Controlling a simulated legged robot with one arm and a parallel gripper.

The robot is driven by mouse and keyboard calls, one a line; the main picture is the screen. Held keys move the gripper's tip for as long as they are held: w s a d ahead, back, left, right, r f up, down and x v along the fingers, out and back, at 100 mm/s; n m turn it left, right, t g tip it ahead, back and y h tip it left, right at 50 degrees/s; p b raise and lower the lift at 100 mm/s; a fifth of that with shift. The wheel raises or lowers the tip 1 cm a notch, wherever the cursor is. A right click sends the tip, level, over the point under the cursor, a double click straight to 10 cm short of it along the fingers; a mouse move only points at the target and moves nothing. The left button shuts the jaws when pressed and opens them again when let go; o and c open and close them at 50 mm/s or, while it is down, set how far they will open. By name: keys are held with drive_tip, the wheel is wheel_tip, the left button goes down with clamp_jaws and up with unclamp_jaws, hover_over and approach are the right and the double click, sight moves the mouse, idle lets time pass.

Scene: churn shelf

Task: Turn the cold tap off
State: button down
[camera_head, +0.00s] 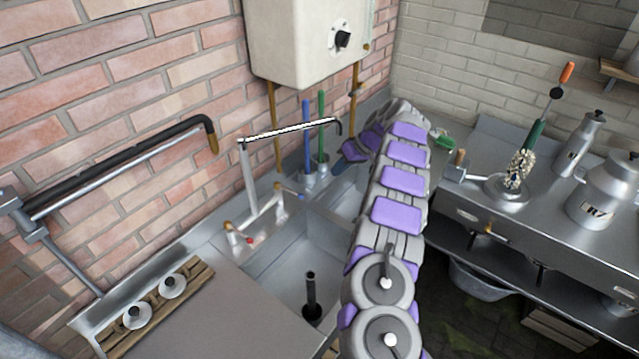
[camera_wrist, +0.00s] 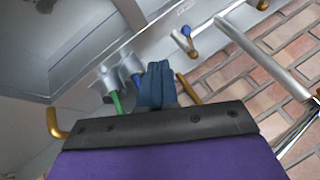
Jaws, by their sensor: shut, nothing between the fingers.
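The cold tap, with a blue mark and a brass end, sits on the back ledge of the sink (camera_head: 262,272), to the right of the red-marked hot tap (camera_head: 238,238). The cold tap (camera_head: 284,190) is small in the head view. In the wrist view the cold tap (camera_wrist: 186,36) shows its blue cap and brass handle at the upper right of my fingertips. My gripper (camera_wrist: 158,68) is shut and empty, its fingers together and apart from the tap. In the head view my gripper (camera_head: 342,168) is partly hidden by my arm, right of the tap.
A tall spout (camera_head: 250,180) with a long swivel arm rises between the taps. Blue (camera_head: 307,135) and green (camera_head: 321,128) handled brushes stand in holders right of the cold tap. A white water heater (camera_head: 300,40) hangs above. A black standpipe (camera_head: 311,295) stands in the basin.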

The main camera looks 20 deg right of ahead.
sight(288, 191)
drive_tip(key=w+a+f+b, duration=0.1)
drive_tip(key=a+f+b, duration=0.1)
drive_tip(key=a+f, duration=0.6)
drive_tip(key=shift+w+a+f, duration=0.15)
drive_tip(key=shift+a+f, duration=0.1)
drive_tip(key=shift+a, duration=0.05)
drive_tip(key=shift+a, duration=0.1)
drive_tip(key=shift+a, duration=0.1)
idle(0.4)
drive_tip(key=shift+s+a+f+m+t, duration=0.1)
drive_tip(key=shift+s+a+m+t, duration=0.2)
drive_tip(key=shift+s+a+m, duration=0.2)
drive_tip(key=shift+a, duration=0.15)
